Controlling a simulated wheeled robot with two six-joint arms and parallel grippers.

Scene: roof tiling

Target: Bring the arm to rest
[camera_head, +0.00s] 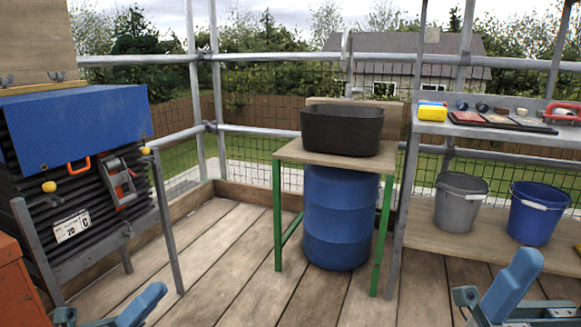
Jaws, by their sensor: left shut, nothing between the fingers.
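My left gripper (66,316) shows only in part at the bottom left edge, by the blue part of my left arm. It is shut and empty, apart from the things around it. My right arm shows at the bottom right, with a blue link and grey-green parts. The jaws of my right gripper cannot be made out there. The lower parts of both arms are cut off by the frame.
A black tub (342,129) stands on a green-legged table (290,150) over a blue barrel (335,220). A rack with a blue cover (80,125) is at left. Grey (460,203) and blue (538,215) buckets stand on the right shelf. The plank floor between is clear.

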